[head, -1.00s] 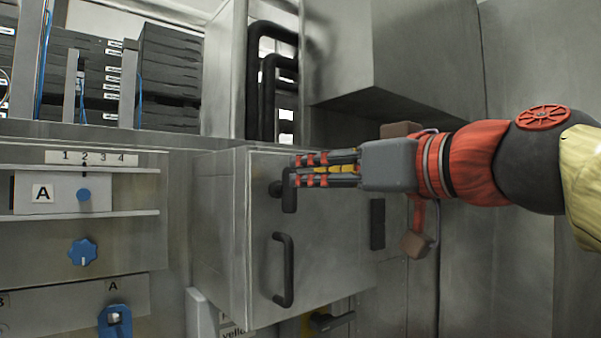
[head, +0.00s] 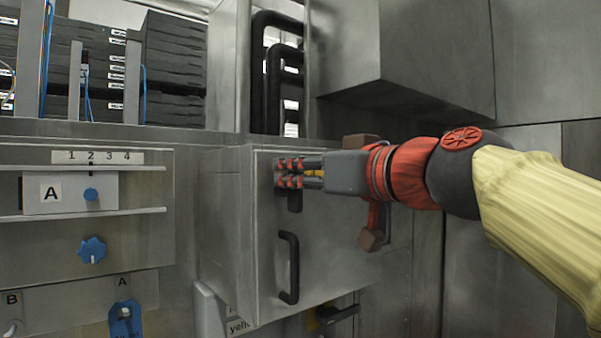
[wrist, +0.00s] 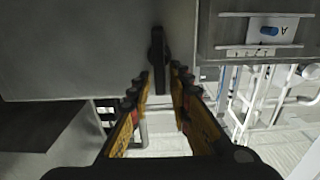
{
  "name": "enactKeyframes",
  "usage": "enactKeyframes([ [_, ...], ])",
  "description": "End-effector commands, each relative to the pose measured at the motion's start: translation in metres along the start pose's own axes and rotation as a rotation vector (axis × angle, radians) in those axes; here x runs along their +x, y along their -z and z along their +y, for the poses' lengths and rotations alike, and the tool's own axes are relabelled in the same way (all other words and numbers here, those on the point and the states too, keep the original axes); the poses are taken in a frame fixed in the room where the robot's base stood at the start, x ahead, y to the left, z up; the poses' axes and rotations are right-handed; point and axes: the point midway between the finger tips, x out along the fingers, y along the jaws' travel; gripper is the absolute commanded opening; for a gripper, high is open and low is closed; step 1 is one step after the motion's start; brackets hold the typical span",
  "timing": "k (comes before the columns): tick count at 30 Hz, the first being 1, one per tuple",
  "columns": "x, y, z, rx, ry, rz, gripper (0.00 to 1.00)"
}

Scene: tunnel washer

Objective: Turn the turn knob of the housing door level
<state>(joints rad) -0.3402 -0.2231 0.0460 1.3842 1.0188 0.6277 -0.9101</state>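The housing door (head: 335,250) is a grey metal panel in the middle of the head view. Its black turn knob (head: 295,202) is near the upper left of the door, and its lever hangs straight down. My gripper (head: 284,174) is in front of the knob's upper part and hides the pivot in the head view. In the wrist view, the knob (wrist: 157,50) shows as a dark bar between the fingertips, with a gap to the fingers. My gripper (wrist: 160,76) is open there, one finger on each side of the bar.
A black fixed handle (head: 289,268) is on the door below the knob. A grey overhanging box (head: 440,60) is above my arm. Black pipes (head: 262,80) rise behind the door's top. A panel with a blue star knob (head: 92,250) is at the left.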

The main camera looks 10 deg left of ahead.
Motion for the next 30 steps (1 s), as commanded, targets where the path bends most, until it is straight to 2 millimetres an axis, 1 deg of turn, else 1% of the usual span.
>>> enactKeyframes([
  [1,-0.0001,0.0000,0.0000,0.000,0.000,0.000,0.15],
  [9,-0.0002,0.0000,0.0001,0.000,0.000,0.000,0.00],
  [30,0.0000,-0.0006,0.0008,0.007,-0.001,-0.001,0.00],
])
